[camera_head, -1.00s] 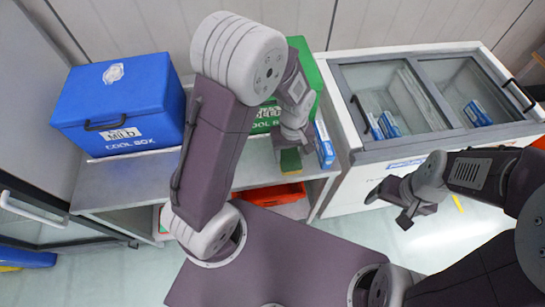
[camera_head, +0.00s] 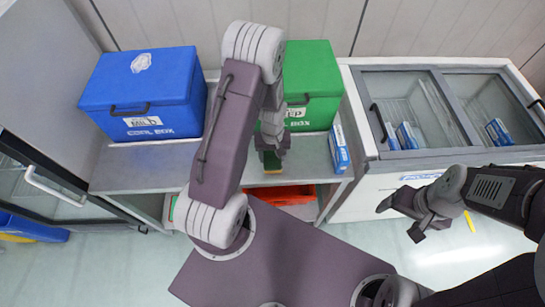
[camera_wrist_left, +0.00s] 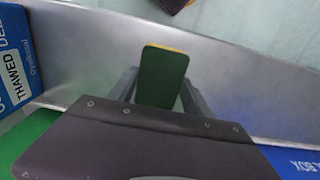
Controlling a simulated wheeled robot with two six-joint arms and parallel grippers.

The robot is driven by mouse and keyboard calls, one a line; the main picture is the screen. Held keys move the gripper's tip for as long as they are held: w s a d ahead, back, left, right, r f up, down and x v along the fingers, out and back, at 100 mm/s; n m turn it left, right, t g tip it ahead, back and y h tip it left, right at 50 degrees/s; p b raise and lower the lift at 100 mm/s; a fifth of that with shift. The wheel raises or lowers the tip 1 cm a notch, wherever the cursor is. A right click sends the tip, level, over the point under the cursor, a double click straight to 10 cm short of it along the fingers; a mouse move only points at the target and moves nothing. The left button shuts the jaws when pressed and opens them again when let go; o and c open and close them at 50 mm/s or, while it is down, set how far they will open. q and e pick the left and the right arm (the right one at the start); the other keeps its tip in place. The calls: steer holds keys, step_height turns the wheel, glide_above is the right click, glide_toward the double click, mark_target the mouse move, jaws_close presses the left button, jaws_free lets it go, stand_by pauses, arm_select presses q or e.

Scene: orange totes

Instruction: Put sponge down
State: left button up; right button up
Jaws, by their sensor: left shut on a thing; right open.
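The sponge (camera_wrist_left: 163,78) is dark green with a yellow edge. In the left wrist view it stands between the two fingers of my left gripper (camera_wrist_left: 160,97), which is shut on it. In the head view my left gripper (camera_head: 271,158) points down near the front edge of the grey counter (camera_head: 140,170), in front of the green box. There the sponge (camera_head: 273,165) is a small patch, partly hidden by the gripper. I cannot tell whether it touches the counter. My right gripper (camera_head: 402,220) is open and empty, in front of the freezer.
A blue cool box (camera_head: 150,90) and a green cool box (camera_head: 312,85) stand on the counter. A blue-and-white carton (camera_head: 339,148) is right of my left gripper. An orange tote (camera_head: 285,195) sits below. The chest freezer (camera_head: 390,178) stands right; counter space left is clear.

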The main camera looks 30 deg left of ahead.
arm_select(q)
steer(key=shift+w+f, duration=0.1)
steer(key=shift+f, duration=0.65)
steer(key=o, duration=1.2)
